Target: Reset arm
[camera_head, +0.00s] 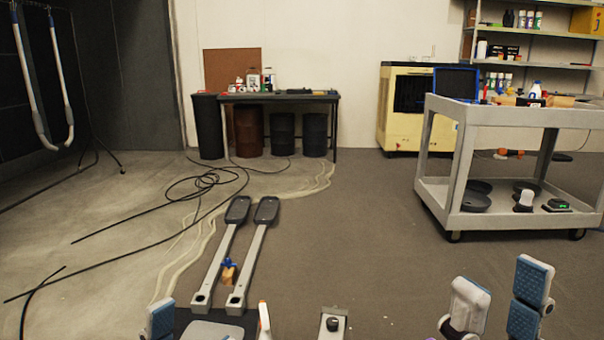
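My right gripper (500,298) is at the bottom right, above the floor. One finger shows its white back, the other its blue ridged pads. The fingers stand apart with nothing between them, so it is open. Of my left gripper, a blue-padded finger (160,317) shows at the bottom left edge. The rest of it is cut off or unclear, so its opening cannot be told. Between the grippers lie the elliptical machine's two long grey bars with dark pedals, the left pedal (237,210) and the right pedal (266,210). Neither gripper visibly touches them.
A grey cart (540,117) stands at the right, with tools on top and dark pans (476,201) on its lower shelf. A black table (280,97) and barrels (249,130) stand at the back. Black cables (200,185) lie on the left floor. The centre floor is mostly clear.

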